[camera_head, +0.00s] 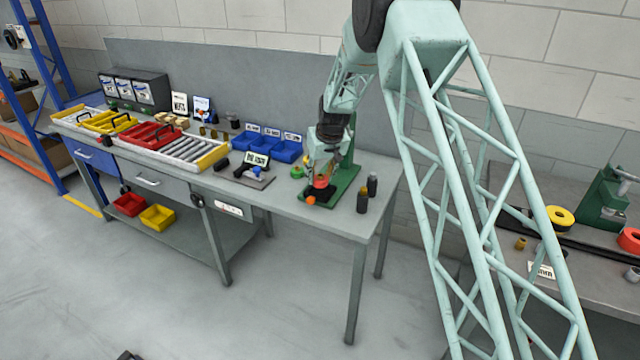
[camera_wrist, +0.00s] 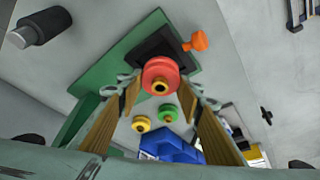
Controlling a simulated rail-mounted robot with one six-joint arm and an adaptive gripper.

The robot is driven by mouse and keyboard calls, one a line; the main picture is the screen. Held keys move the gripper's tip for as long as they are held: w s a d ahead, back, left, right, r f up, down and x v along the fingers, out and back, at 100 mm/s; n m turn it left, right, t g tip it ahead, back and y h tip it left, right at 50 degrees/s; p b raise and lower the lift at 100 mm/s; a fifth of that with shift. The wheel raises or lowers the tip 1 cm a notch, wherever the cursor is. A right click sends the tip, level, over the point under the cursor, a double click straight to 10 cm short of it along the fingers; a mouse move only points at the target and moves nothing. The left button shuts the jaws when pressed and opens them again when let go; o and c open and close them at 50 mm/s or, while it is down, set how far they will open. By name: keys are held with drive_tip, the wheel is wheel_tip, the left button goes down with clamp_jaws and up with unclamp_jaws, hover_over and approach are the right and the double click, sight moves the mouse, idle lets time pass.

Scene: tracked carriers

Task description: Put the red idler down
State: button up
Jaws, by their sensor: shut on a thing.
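The red idler (camera_head: 321,182) is a round red wheel with a yellow and dark centre, and it also shows in the wrist view (camera_wrist: 160,76). My gripper (camera_wrist: 160,88) is shut on it, with its tan-padded fingers on either side. In the head view my gripper (camera_head: 322,172) points down over the green press (camera_head: 345,180) on the workbench. The idler is over or at the black plate (camera_wrist: 150,50) on the press base. I cannot tell whether it touches the plate.
An orange knob (camera_wrist: 200,41) sticks out beside the plate. A green idler (camera_wrist: 168,115) and a yellow idler (camera_wrist: 140,124) lie close by. Two dark bottles (camera_head: 362,200) stand right of the press.

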sight(321, 178)
drive_tip(key=shift+w, duration=0.15)
drive_tip(key=shift+w+f, duration=0.1)
drive_tip(key=shift+w, duration=0.05)
drive_tip(key=shift+f, duration=1.65)
drive_tip(key=shift+f, duration=0.15)
drive_tip(key=o, duration=1.1)
drive_tip(key=shift+c, duration=0.2)
drive_tip(key=shift+v, duration=1.1)
drive_tip(key=v, duration=1)
